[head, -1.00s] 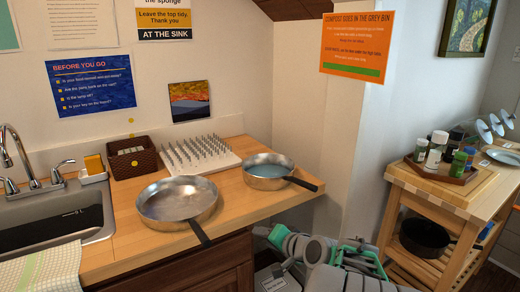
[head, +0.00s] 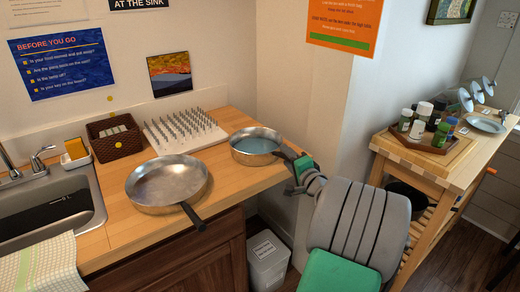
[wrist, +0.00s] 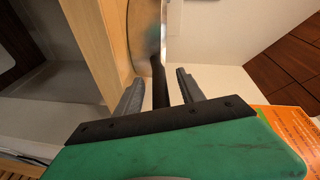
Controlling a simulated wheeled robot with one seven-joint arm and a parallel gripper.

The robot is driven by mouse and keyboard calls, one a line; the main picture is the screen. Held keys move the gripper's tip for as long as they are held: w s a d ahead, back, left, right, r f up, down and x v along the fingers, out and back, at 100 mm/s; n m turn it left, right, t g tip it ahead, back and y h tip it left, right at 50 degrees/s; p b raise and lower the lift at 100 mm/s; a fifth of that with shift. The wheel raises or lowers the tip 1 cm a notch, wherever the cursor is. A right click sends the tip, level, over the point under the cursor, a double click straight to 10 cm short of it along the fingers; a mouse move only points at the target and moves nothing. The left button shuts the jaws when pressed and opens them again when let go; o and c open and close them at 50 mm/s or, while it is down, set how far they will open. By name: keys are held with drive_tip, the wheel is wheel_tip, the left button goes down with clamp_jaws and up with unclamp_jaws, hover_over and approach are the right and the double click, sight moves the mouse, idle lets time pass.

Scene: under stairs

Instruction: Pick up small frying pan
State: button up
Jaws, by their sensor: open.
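The small frying pan (head: 256,146) is silver with a bluish inside and sits at the right end of the wooden counter. Its dark handle points right, toward my gripper (head: 301,168). In the wrist view my gripper (wrist: 160,88) is open, with one finger on each side of the dark handle (wrist: 159,82). The pan's metal side (wrist: 146,35) shows beyond the fingertips. Whether the fingers touch the handle cannot be told. A larger silver pan (head: 167,184) stands to the left on the counter, with its handle toward the front edge.
A spiked white drying rack (head: 185,131) and a brown basket (head: 114,138) stand behind the pans. The sink (head: 45,213) is at the left. A wooden cart (head: 432,165) with a tray of jars is at the right. A grey bin (head: 268,262) stands below the counter.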

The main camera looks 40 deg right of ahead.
clamp_jaws()
idle(0.3)
idle(0.9)
drive_tip(key=shift+r, duration=0.15)
